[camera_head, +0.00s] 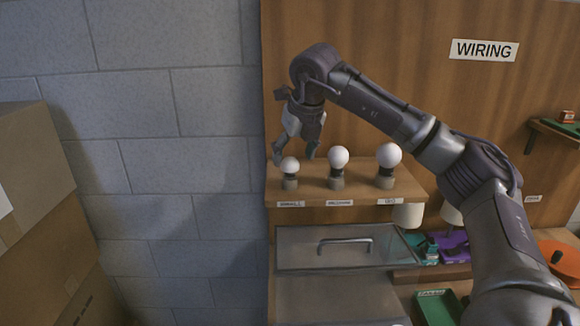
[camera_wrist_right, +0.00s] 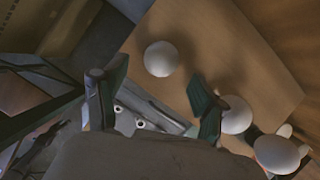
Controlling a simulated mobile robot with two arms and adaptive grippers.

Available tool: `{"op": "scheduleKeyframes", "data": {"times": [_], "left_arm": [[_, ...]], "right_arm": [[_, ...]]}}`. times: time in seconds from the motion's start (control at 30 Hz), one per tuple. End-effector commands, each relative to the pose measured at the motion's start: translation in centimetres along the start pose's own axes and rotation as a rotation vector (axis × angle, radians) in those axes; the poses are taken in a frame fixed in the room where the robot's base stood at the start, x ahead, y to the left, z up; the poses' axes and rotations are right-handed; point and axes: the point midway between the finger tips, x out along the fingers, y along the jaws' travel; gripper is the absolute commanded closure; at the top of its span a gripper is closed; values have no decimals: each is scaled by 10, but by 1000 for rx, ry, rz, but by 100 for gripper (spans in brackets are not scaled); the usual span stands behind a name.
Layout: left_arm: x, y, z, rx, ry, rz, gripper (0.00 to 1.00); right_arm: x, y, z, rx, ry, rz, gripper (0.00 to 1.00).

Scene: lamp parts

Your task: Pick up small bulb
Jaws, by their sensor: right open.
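Three white bulbs stand upright in grey holders on a wooden shelf (camera_head: 325,200). The small bulb (camera_head: 290,166) is at the left end, the medium bulb (camera_head: 339,157) is in the middle and the largest bulb (camera_head: 388,155) is at the right. My right gripper (camera_head: 295,156) is open and empty, pointing down just above and behind the small bulb. In the right wrist view the small bulb (camera_wrist_right: 161,59) lies beyond the gap between the two open fingertips (camera_wrist_right: 155,85), apart from both. My left gripper is not in view.
The medium bulb stands close to the right of the small one. A drawer with a metal handle (camera_head: 345,243) is below the shelf. A wooden back panel (camera_head: 400,40) rises behind. Cardboard boxes (camera_head: 45,210) stand at the far left.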

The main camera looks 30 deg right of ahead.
Motion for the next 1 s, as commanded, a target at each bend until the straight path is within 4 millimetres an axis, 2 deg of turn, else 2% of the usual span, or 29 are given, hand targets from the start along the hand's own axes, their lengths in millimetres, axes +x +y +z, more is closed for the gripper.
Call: {"op": "scheduleKeyframes", "data": {"times": [0.17,0.3,0.6,0.67,0.93,1.0], "left_arm": [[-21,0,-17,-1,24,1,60],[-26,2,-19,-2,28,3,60],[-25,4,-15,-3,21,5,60],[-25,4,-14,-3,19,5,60],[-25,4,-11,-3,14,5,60],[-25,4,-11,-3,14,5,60]], "right_arm": [[21,-2,8,1,5,-3,29],[41,-1,8,0,3,-1,29],[49,-1,7,1,0,-1,29],[48,-1,7,1,0,-1,37],[48,-1,7,0,0,-1,82],[48,-1,7,0,0,-1,84]]}}
